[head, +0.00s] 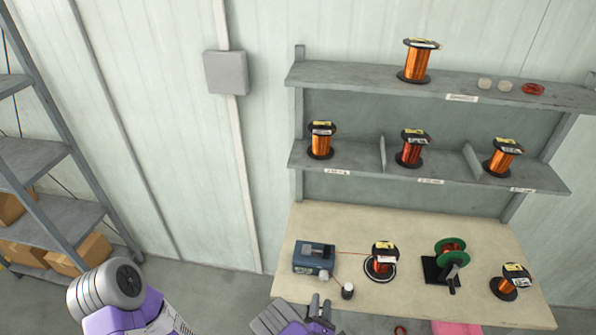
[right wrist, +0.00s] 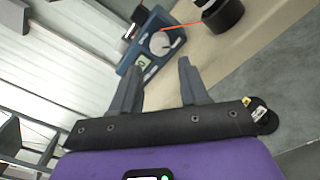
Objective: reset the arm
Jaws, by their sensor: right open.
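My right gripper (head: 321,300) is at the front left edge of the workbench, just in front of the blue winding machine (head: 314,257). In the right wrist view its two dark fingers (right wrist: 160,64) are apart with nothing between them. The blue machine (right wrist: 143,55), with dial and display, lies beyond the fingertips. A thin orange-red wire runs from the machine to a copper spool (head: 383,264) standing on the bench. A grey and purple link of my arm shows at the lower left of the head view. My left gripper is not in view.
A small dark jar with a white top (head: 348,291) stands near my right gripper. A green reel on a stand (head: 448,262) and another copper spool (head: 511,281) are further right. The shelf unit (head: 420,178) behind holds several spools. A rack with boxes (head: 80,255) stands left.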

